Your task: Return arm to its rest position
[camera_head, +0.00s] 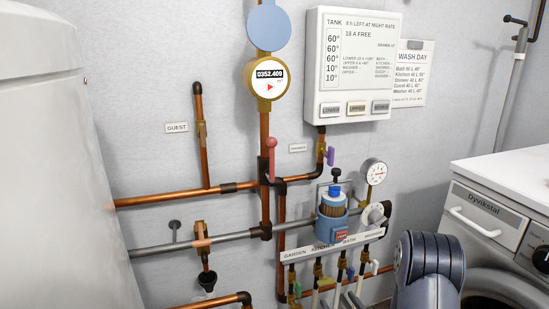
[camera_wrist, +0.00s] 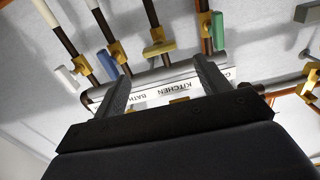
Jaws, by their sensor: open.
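My gripper (camera_wrist: 160,70) shows in the wrist view with its two dark fingers apart and nothing between them. The fingers point towards a white label rail (camera_wrist: 160,97) reading KITCHEN and BATH, which appears upside down there. I cannot tell whether the fingers touch the rail. In the head view a rounded grey link of my arm (camera_head: 428,270) stands at the lower right, and the gripper itself is not visible there.
Valves with blue (camera_wrist: 107,62), yellow (camera_wrist: 159,48) and green (camera_wrist: 217,30) handles sit close by the fingers. The label rail (camera_head: 333,245) lies below a blue filter (camera_head: 331,217). A washing machine (camera_head: 500,220) stands at right, a white tank (camera_head: 60,160) at left.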

